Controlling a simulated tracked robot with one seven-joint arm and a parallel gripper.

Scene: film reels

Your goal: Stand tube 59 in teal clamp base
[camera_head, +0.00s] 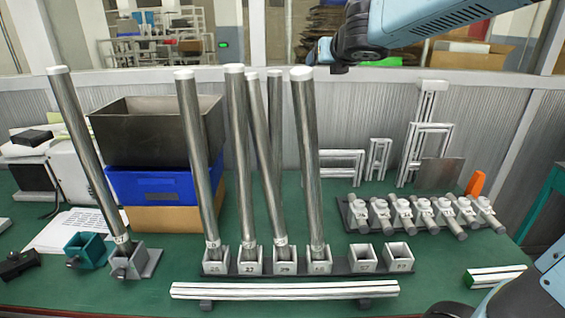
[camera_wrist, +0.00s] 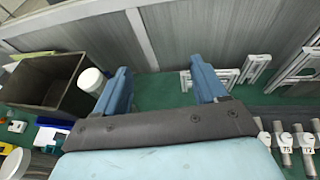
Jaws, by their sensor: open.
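The teal clamp base (camera_head: 86,250) sits empty on the left of the green table. Beside it, a grey clamp base (camera_head: 136,262) holds a tall steel tube (camera_head: 84,150) with a white cap, leaning left. Several similar capped tubes (camera_head: 307,170) stand in a rack (camera_head: 234,268) at the middle. The tube numbers are too small to read surely, so I cannot tell which is tube 59. My gripper (camera_head: 320,52) is high at the top right of the tubes. In the wrist view my gripper (camera_wrist: 161,82) is open and empty, with a tube's white cap (camera_wrist: 92,80) left of its fingers.
Two right-hand rack sockets (camera_head: 380,256) are empty. A white rail (camera_head: 285,290) lies in front of the rack. Stacked bins (camera_head: 155,187) stand behind the tubes at left. A row of valve-like fittings (camera_head: 420,212) and white frames (camera_head: 426,145) are at right.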

